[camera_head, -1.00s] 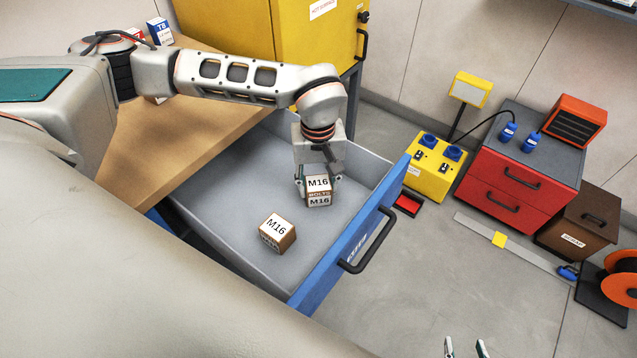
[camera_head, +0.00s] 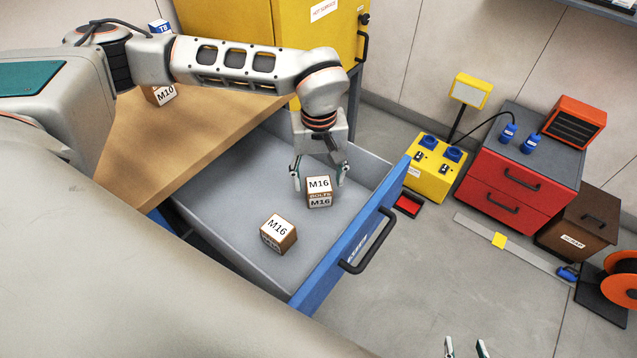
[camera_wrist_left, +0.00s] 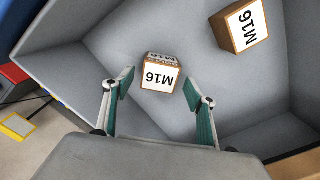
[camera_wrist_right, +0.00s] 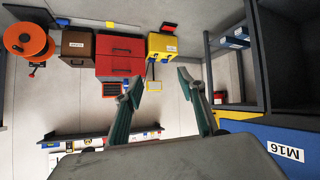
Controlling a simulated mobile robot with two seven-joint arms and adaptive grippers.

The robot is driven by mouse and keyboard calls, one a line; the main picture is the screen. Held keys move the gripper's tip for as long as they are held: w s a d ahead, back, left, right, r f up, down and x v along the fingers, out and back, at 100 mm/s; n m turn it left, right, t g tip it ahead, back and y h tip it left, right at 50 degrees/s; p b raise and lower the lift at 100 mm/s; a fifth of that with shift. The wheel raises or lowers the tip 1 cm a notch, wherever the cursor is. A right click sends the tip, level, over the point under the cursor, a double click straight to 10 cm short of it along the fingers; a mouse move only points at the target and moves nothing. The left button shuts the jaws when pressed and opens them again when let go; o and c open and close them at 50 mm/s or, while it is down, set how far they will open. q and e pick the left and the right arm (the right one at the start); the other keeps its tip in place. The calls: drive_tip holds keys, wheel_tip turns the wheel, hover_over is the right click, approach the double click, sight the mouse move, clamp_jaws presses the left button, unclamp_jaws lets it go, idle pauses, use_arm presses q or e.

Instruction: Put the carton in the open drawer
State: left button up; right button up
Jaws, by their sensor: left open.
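The open drawer (camera_head: 235,195) is grey inside, with a blue front and dark handle. An M16 bolts carton (camera_head: 319,196), brown with white labels, stands on its floor towards the far right; it also shows in the left wrist view (camera_wrist_left: 160,76). A second M16 carton (camera_head: 278,235) stands nearer, apart from the first, and also in the left wrist view (camera_wrist_left: 240,27). My left gripper (camera_head: 320,181) is open just above the first carton, its fingers spread either side, clear of it. My right gripper (camera_wrist_right: 156,84) is open and empty, away from the drawer.
A wooden bench (camera_head: 190,125) stands behind the drawer, with an M10 carton (camera_head: 162,96) and a T8 box on it. A yellow cabinet (camera_head: 265,40) is at the back. A yellow socket box (camera_head: 433,168) and red drawer unit (camera_head: 520,175) stand right. Drawer floor left is bare.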

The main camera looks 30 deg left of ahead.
sight(319, 184)
use_arm(q)
wheel_tip(319, 184, up, 9)
drive_tip(key=shift+p, duration=0.4)
